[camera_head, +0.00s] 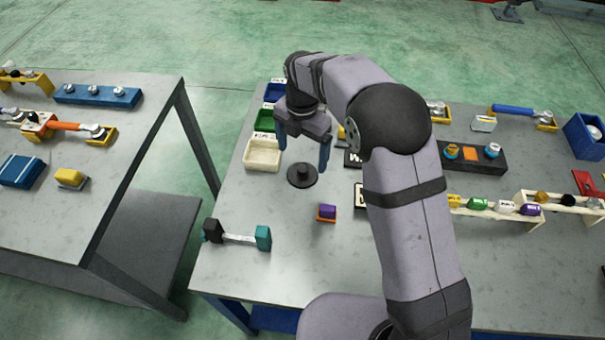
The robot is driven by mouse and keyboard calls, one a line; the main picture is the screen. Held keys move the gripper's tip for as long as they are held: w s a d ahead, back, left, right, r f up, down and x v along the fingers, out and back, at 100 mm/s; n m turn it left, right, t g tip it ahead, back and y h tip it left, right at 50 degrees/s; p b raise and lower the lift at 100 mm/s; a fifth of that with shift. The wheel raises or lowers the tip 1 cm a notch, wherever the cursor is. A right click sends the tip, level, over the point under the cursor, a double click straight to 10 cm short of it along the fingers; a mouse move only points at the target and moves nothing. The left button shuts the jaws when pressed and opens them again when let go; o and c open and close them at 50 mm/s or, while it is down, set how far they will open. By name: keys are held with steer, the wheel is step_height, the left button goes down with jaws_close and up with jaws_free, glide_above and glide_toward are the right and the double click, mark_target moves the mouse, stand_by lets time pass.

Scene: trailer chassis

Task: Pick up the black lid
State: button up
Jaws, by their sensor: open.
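The black lid (302,175) is a round dark disc with a raised knob in the middle. It lies on the grey table (290,270), to the right of the white bin. My gripper (302,157) is open, with its two blue fingers pointing down. It hangs above the lid and slightly behind it in the picture, with one finger to the left and one to the right. The fingers look empty and apart from the lid. The exact height of the fingertips over the table cannot be told.
White (262,155), green (265,120) and blue (274,92) bins stand left of the gripper. A purple-and-orange block (326,213) and a dumbbell-shaped part (238,236) lie nearer. My arm hides part of the table. A rack with small bottles (503,207) stands right.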

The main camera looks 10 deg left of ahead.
mark_target(303, 168)
steer(key=shift+d+f+p, duration=0.1)
steer(key=shift+f+p, duration=1.05)
steer(key=shift+f, duration=0.55)
steer(key=shift+w+f+p, duration=0.1)
steer(key=shift+f+p, duration=0.7)
steer(key=shift+f, duration=1.15)
steer(key=c, duration=1.2)
